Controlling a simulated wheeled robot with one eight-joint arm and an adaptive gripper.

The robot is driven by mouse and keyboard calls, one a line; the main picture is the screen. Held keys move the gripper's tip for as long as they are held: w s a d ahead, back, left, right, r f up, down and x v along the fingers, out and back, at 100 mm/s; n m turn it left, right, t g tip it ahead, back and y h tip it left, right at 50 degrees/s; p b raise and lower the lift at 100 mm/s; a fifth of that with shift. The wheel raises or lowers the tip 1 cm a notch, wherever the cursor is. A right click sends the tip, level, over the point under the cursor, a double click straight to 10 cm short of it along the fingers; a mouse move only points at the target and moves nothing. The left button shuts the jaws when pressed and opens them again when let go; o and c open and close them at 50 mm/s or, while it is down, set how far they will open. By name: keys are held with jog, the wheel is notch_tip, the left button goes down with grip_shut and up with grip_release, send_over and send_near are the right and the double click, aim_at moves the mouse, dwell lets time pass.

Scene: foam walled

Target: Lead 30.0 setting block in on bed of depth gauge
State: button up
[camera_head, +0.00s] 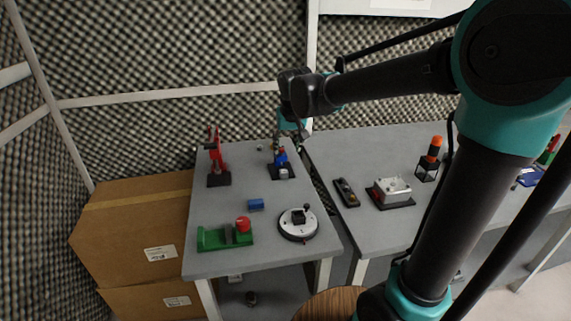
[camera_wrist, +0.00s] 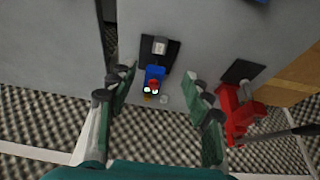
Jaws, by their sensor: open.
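A small blue instrument on a black base, which looks like the depth gauge (camera_head: 280,159), stands at the back of the left table. In the wrist view the blue gauge body (camera_wrist: 154,72) has a red part and small round pale parts at its near end. A small silver piece (camera_wrist: 160,47), possibly the setting block, sits on the base's other end; it also shows in the head view (camera_head: 284,174). No 30.0 marking is readable. My gripper (camera_head: 293,128) is open and empty above and behind the gauge, fingers apart on either side of it in the wrist view.
A red lever press (camera_head: 217,165) stands left of the gauge. A blue block (camera_head: 255,204), a green fixture (camera_head: 222,237) and a round dial device (camera_head: 298,224) are nearer on the same table. The right table holds a white box (camera_head: 392,190). A foam wall stands behind.

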aim_at(284, 172)
jog(key=x, duration=1.5)
grip_shut()
